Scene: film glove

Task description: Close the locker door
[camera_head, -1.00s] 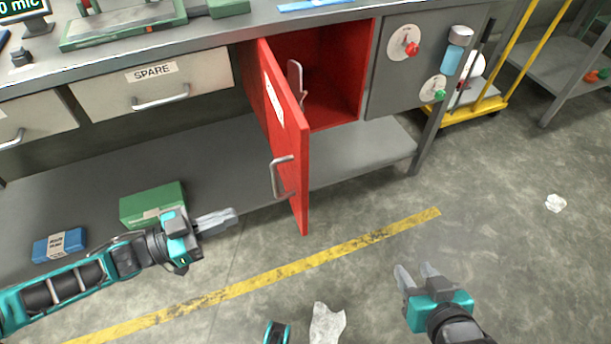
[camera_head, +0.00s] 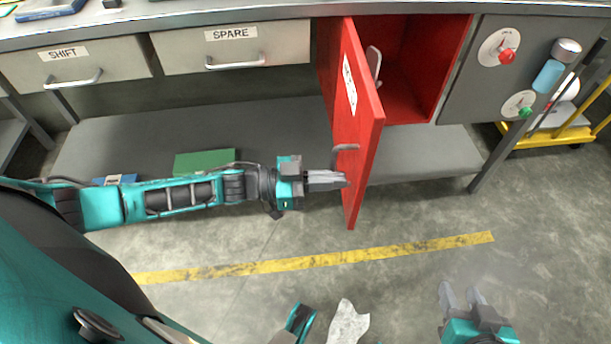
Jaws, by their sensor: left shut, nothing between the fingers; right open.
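The red locker door (camera_head: 362,130) stands open, swung out towards me from the left side of the red locker (camera_head: 408,100) under the workbench. Its outer face carries a white label and a grey handle (camera_head: 346,148). My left gripper (camera_head: 345,180) is shut and empty, its fingertips at the door's outer face just below the handle and hiding part of it. I cannot tell whether they touch the door. My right gripper (camera_head: 463,292) is open and empty, low over the floor, to the right of the door.
The SPARE drawer (camera_head: 280,50) and SHIFT drawer (camera_head: 110,72) are left of the locker. A grey panel (camera_head: 480,95) with red and green knobs is on its right. A green box (camera_head: 205,160) lies on the lower shelf (camera_head: 285,125). White scrap (camera_head: 348,325) lies on the floor.

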